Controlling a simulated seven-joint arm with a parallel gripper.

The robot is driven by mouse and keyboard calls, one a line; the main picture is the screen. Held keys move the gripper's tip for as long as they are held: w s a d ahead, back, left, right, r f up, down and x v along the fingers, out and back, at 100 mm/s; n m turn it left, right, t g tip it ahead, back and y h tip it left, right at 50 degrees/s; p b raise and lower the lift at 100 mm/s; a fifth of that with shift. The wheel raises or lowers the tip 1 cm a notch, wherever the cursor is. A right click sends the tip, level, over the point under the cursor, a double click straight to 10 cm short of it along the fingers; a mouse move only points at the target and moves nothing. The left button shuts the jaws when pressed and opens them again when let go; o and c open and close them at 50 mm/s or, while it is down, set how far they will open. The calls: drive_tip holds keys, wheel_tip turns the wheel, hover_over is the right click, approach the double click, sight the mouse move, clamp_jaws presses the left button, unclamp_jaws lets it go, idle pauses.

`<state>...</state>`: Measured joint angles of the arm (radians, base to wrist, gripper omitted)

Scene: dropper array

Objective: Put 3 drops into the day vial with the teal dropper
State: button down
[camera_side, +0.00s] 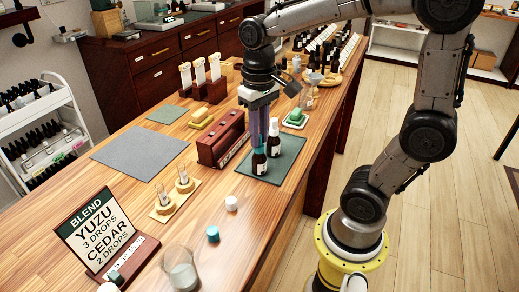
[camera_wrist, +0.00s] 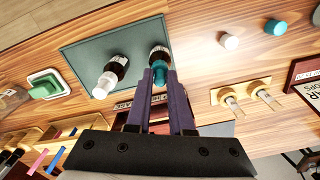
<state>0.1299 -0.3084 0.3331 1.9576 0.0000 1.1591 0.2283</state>
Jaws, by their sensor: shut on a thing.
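My gripper (camera_side: 264,140) is shut on the teal dropper (camera_wrist: 159,76). It holds the dropper upright at the mouth of a dark bottle (camera_side: 258,163) on the green mat. The bottle also shows in the wrist view (camera_wrist: 158,53); whether the dropper's tip is inside it is hidden. A second dark bottle (camera_side: 273,146) with a white top stands beside it on the mat. Two small glass vials, a nearer one (camera_side: 163,196) and a farther one (camera_side: 183,179), stand in a light wooden holder left of the gripper. I cannot read which is the day vial.
A dark red rack (camera_side: 210,154) stands close left of my gripper. A teal cap (camera_side: 213,234) and a white cap (camera_side: 231,203) lie on the table. A glass beaker (camera_side: 180,270) and the blend sign (camera_side: 93,228) stand at the front. A grey mat (camera_side: 138,152) is bare.

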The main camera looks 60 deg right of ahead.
drive_tip(key=c, duration=1.5)
unclamp_jaws()
drive_tip(key=shift+r, duration=0.65)
drive_tip(key=shift+r, duration=4.1)
